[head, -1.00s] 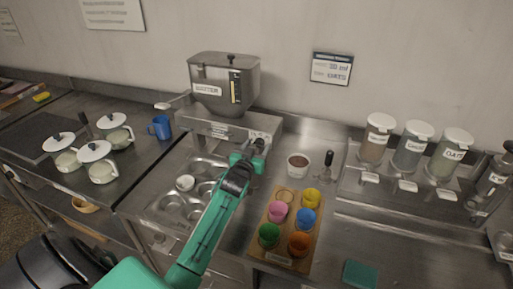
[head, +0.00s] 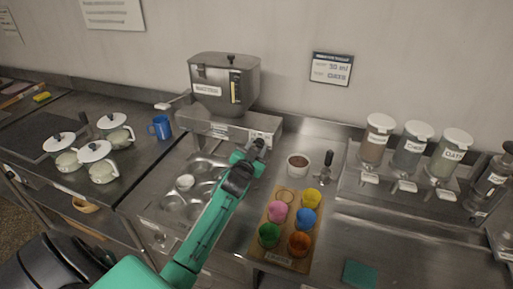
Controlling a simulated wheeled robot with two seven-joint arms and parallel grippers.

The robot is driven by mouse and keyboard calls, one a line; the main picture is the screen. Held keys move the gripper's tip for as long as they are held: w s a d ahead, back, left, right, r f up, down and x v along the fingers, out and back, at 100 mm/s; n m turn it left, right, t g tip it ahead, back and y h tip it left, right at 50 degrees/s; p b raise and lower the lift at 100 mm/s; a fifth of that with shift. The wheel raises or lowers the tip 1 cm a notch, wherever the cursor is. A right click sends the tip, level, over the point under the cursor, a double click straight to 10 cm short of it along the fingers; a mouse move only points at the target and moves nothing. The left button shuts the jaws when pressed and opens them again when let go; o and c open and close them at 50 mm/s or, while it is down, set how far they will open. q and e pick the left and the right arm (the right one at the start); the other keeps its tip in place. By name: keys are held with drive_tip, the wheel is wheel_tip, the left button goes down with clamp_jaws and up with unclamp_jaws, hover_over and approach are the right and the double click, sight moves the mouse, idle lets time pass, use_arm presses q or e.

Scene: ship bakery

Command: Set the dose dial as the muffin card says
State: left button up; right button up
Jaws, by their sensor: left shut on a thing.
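The muffin card (head: 331,69) hangs on the wall; it reads what looks like "30 ml" and "OATS". The steel batter dispenser (head: 224,84) stands at the back, its hopper above a steel base (head: 205,124). My left gripper (head: 256,150) is at the right front of that base and is shut on a small part there, likely the dose dial. The gripper hides the dial, so its setting cannot be read. My right gripper is not in view.
A muffin tin (head: 172,202) lies below the dispenser. A wooden board (head: 275,250) with several coloured cups and a brown-filled bowl (head: 298,165) are to the right. Labelled jars (head: 411,146) stand further right. White-lidded pots (head: 103,171) and a blue mug (head: 160,127) are at left.

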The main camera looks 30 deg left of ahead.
use_arm(q)
drive_tip(key=m, duration=0.4)
drive_tip(key=shift+m, duration=0.3)
idle(0.3)
drive_tip(key=o, duration=1)
drive_tip(key=shift+s, duration=0.1)
drive_tip(key=shift+s+d+f, duration=0.1)
drive_tip(key=shift+s, duration=0.15)
drive_tip(key=b+v, duration=0.3)
drive_tip(key=v, duration=1)
drive_tip(key=shift+b, duration=0.3)
